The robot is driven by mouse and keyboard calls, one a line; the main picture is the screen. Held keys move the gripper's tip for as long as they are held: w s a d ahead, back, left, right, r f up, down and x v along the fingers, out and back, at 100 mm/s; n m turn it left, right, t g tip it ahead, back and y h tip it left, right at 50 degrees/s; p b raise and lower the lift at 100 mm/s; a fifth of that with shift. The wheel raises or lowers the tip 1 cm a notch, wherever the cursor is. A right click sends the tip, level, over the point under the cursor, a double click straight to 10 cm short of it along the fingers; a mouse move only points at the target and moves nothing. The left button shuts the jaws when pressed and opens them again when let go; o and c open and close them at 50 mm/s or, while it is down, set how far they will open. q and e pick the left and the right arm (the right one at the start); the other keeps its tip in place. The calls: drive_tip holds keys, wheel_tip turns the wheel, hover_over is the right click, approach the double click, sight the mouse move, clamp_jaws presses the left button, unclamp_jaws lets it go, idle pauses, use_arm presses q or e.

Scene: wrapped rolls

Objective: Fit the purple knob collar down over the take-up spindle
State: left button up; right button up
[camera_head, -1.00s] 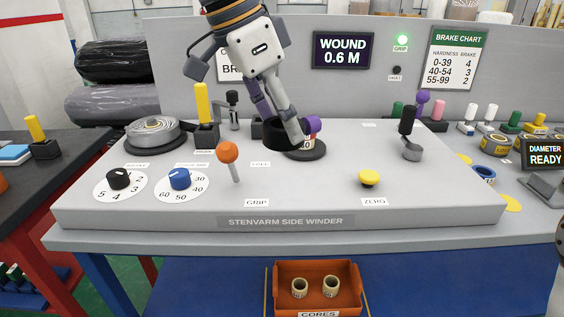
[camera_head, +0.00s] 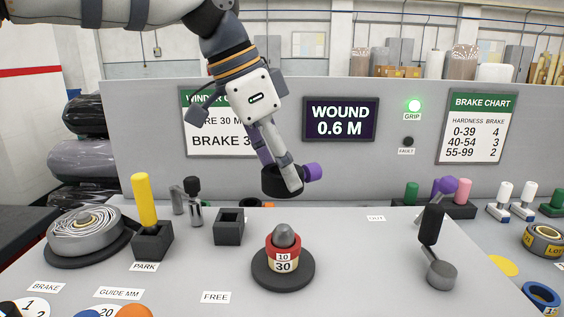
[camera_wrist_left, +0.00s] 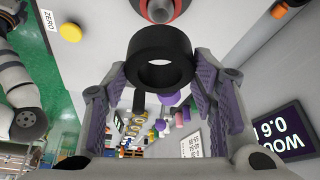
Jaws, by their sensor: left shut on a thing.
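The knob collar (camera_head: 275,184) is a thick black ring with a purple knob (camera_head: 312,172) on its side. My left gripper (camera_head: 290,182) is shut on it and holds it in the air. The take-up spindle (camera_head: 286,236) is a grey rounded post on a black disc, below the collar and apart from it. A red and cream core marked 10 and 30 (camera_head: 283,262) sits around the spindle. In the left wrist view the ring (camera_wrist_left: 160,48) is between the fingers with its open hole showing, and the spindle (camera_wrist_left: 160,8) is beyond it. My right gripper is not in view.
A grey crank with a black handle (camera_head: 432,222) stands to the right of the spindle. To the left are an empty black socket (camera_head: 228,228), a yellow peg in the PARK block (camera_head: 145,200) and a wound roll (camera_head: 84,230). The panel between spindle and crank is clear.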

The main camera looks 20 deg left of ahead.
use_arm(q)
hover_over(285, 227)
drive_tip(key=shift+s+a+f, duration=0.1)
drive_tip(key=shift+a+f, duration=0.05)
drive_tip(key=shift+f, duration=1.3)
drive_tip(key=shift+s+a+f, duration=0.1)
drive_tip(key=shift+f, duration=1.3)
drive_tip(key=shift+f, duration=0.1)
drive_tip(key=shift+f, duration=0.35)
drive_tip(key=shift+f, duration=1.45)
drive_tip(key=o, duration=1.4)
drive_tip(key=v, duration=1.2)
